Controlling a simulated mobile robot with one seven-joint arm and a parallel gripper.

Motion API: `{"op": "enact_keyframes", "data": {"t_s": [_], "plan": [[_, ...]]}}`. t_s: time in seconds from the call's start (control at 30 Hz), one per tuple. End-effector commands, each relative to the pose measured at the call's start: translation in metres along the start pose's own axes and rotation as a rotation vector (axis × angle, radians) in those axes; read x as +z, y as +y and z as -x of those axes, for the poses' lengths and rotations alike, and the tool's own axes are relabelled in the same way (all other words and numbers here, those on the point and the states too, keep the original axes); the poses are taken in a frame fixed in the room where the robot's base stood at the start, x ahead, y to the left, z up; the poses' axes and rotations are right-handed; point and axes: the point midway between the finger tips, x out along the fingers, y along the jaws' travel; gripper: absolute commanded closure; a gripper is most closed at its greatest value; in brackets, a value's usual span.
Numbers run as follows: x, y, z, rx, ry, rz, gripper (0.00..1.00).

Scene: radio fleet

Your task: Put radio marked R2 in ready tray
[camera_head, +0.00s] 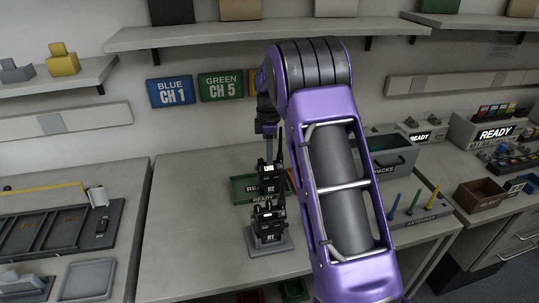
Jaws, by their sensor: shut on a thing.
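My gripper (268,140), at the end of my purple arm, points down and is shut on a dark radio marked R2 (268,178). The radio is upright, in front of or over the green ready tray (238,187); I cannot tell whether it touches the tray floor. The tray bears a READY label. Next to R2 on its left is a small tag that looks like RS. My arm covers the tray's right end.
A radio marked R1 (267,222) stands on a grey stand (272,246) in front of the tray. A grey bin (392,160) and a holder with coloured antennas (413,216) are to the right. The bench left of the tray is clear.

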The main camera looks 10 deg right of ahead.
Motion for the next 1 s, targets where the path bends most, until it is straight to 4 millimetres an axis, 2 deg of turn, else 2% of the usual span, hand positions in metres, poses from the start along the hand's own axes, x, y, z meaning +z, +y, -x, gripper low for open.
{"op": "enact_keyframes", "data": {"t_s": [0.33,0.37,0.5,0.8,0.9,1.0], "plan": [[0.0,0.001,-0.003,0.003,0.0,0.0,1.0],[0.0,0.0,-0.003,0.001,0.0,0.0,0.76],[0.0,0.0,-0.002,0.001,0.0,0.0,0.51],[0.0,0.0,-0.001,0.001,0.0,0.0,0.51],[0.0,0.001,0.006,0.004,0.001,0.0,0.51],[0.0,0.001,0.023,0.006,0.001,0.0,0.51]]}}
